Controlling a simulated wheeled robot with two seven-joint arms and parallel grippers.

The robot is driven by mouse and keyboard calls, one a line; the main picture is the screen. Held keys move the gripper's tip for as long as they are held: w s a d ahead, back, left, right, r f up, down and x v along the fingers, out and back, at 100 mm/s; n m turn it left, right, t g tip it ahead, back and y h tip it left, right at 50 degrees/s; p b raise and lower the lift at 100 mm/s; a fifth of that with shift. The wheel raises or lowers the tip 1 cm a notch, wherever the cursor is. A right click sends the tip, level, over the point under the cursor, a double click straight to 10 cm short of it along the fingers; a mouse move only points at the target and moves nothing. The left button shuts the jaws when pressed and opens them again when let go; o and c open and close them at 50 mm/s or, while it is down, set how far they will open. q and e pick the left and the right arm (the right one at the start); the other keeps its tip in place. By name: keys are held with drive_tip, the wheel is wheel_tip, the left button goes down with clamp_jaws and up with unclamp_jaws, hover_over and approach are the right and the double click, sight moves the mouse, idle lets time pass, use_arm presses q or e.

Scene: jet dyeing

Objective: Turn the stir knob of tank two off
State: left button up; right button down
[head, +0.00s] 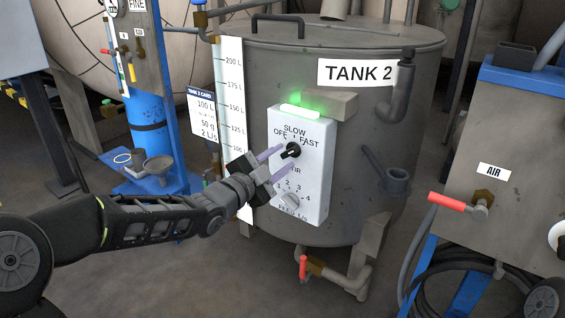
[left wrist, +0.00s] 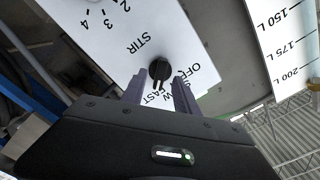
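The stir knob (head: 291,150) is a small black knob on the white control box of tank two (head: 330,130), under the labels SLOW, OFF and FAST. In the left wrist view the stir knob (left wrist: 159,69) shows just beyond the fingertips, its narrow grip pointing roughly toward the SLOW and FAST lettering; the exact setting is unclear. My left gripper (head: 277,164) is open in front of the box, its purple-grey fingers to either side of the knob's line. The fingers also show in the wrist view (left wrist: 161,90). My right gripper is out of view.
A green lamp (head: 300,111) glows on top of the box. The feed knob (head: 291,201) sits below the stir knob. A level scale (head: 232,100) stands left of the box. A drain valve with red handle (head: 303,267) and a grey pipe elbow (head: 400,90) stick out nearby.

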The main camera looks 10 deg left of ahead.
use_arm(q)
drive_tip(key=shift+w+d, duration=0.25)
drive_tip(key=shift+w, duration=0.35)
clamp_jaws()
